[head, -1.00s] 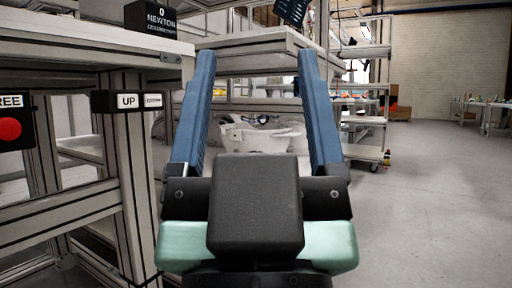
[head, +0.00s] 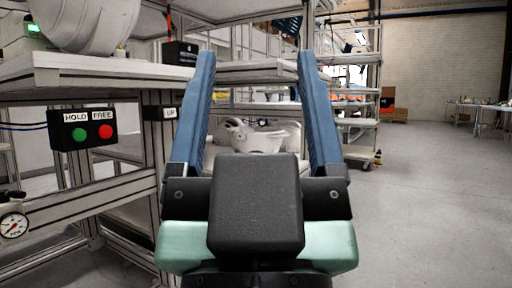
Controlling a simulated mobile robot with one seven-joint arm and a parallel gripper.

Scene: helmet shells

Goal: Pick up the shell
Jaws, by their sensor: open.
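My gripper (head: 250,58) is in front of the camera, with its two blue fingers spread wide and nothing between them. A white shell-like object (head: 258,138) shows beyond the fingers, low under a far bench and partly hidden by my gripper body. A large pale rounded object (head: 90,22) stands on the bench at the upper left, cut off by the picture's top edge. I cannot tell which of these is the shell. My gripper touches neither.
A workbench (head: 70,68) with a hold/free button box (head: 85,130) and a pressure gauge (head: 13,226) stands close on the left. A shelf cart (head: 358,135) stands beyond on the right. The floor (head: 430,210) on the right is open.

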